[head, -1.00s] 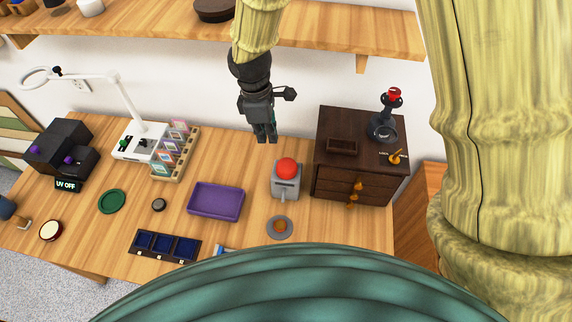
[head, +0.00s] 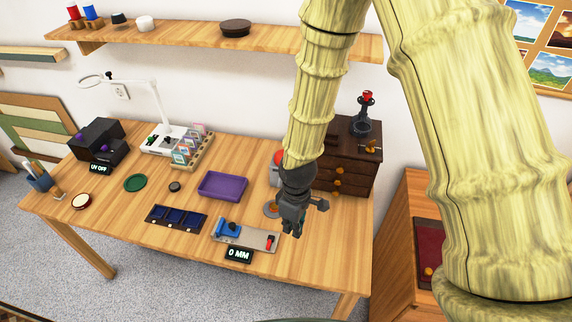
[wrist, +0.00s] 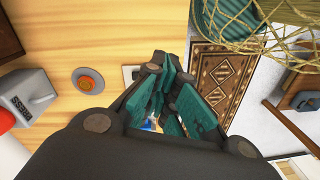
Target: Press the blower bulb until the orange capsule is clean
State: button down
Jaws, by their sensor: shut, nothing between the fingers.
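The red blower bulb (head: 279,158) sits on a grey block (head: 273,178), mostly hidden behind my arm in the head view. The block shows at the left edge of the wrist view (wrist: 32,98) with part of the red bulb (wrist: 5,120). The orange capsule (wrist: 87,83) lies on a round grey dish (wrist: 82,74) in front of the block. In the head view the dish (head: 268,210) is partly covered by my gripper. My gripper (head: 292,231) is shut and empty, in front of the dish and apart from the bulb.
A purple tray (head: 222,186), a blue compartment tray (head: 176,218) and a board with a "0 MM" display (head: 239,254) lie left of my gripper. A dark drawer cabinet (head: 345,165) stands behind. The table's front edge is close by.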

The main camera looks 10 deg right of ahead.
jog(key=s+d+f+m+b, duration=0.3)
jog(key=s+d+f+m, duration=0.2)
jog(key=s+f, duration=0.7)
jog(key=s+d+f+m+b, duration=0.4)
jog(key=s+d+f, duration=0.3)
jog(key=s+f, duration=0.4)
notch_tip(320, 180, down, 3)
jog(key=shift+s+d+r+m+t+h+b, duration=0.15)
jog(key=shift+s+m+t+h+b, duration=0.2)
jog(key=shift+m, duration=0.45)
